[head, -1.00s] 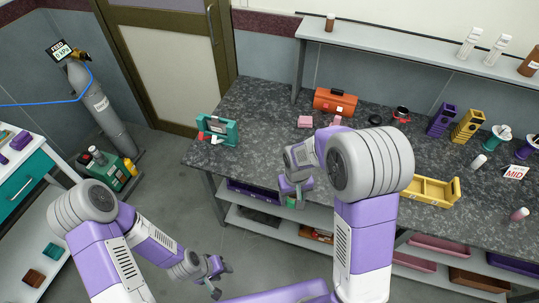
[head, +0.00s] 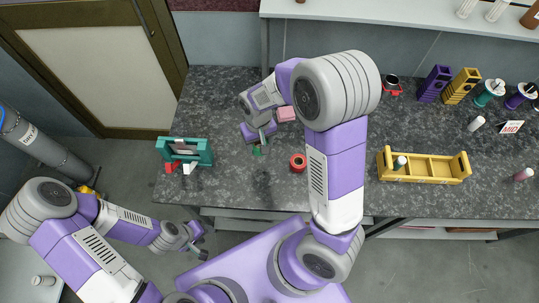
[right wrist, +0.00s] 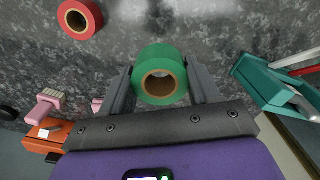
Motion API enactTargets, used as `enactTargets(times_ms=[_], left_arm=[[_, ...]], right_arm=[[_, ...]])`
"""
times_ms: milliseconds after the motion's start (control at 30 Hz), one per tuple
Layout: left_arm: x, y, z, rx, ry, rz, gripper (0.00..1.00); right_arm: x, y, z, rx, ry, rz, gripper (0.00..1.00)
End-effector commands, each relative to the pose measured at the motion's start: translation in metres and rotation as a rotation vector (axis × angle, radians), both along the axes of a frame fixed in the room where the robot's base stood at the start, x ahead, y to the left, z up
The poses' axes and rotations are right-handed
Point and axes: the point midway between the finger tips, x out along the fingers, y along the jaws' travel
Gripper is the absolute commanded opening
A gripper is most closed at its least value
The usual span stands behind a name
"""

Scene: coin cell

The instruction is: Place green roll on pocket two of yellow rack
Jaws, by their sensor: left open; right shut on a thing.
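The green roll (right wrist: 160,57) is clamped between the two fingers of my right gripper (right wrist: 162,88), its brown core facing the wrist camera. In the head view the right gripper (head: 259,143) is over the left part of the counter, with a sliver of the green roll (head: 257,150) below it. The yellow rack (head: 425,179) stands on the counter to the right, well apart from the right gripper. A small dark-topped cylinder (head: 399,162) sits in its leftmost pocket; the other pockets look empty. My left gripper (head: 199,245) is open and empty, in front of the counter.
A red roll (head: 298,162) lies on the counter between the right gripper and the rack. A teal stand (head: 199,147) is at the counter's left, a pink block (head: 286,114) behind the gripper. Purple (head: 434,83) and yellow (head: 461,86) holders stand behind the rack.

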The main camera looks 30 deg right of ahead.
Motion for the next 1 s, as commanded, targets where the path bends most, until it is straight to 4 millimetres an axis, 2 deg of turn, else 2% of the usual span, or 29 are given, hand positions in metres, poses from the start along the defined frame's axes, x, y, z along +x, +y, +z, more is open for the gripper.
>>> enactTargets(times_ms=[33,200,500,733,900,1000], left_arm=[[-0.001,0.0,-0.015,0.0,0.002,0.0,0.43],[-0.001,0.0,-0.03,0.0,0.002,-0.001,0.43],[0.0,0.0,-0.044,0.0,0.001,0.0,0.43],[0.0,0.0,-0.048,0.0,0.001,0.0,0.43],[0.0,0.0,-0.056,0.0,0.001,0.0,0.43],[0.0,0.0,-0.056,0.0,0.001,0.0,0.43]], right_arm=[[-0.003,-0.006,-0.009,0.003,-0.001,-0.025,0.26],[-0.008,-0.018,-0.015,-0.008,-0.005,-0.077,0.26],[-0.009,-0.02,-0.064,-0.013,-0.004,-0.085,0.26],[-0.009,-0.02,-0.081,-0.012,-0.005,-0.084,0.26],[-0.009,-0.019,-0.106,-0.012,-0.004,-0.084,0.26],[-0.009,-0.019,-0.109,-0.011,-0.006,-0.084,0.26]])
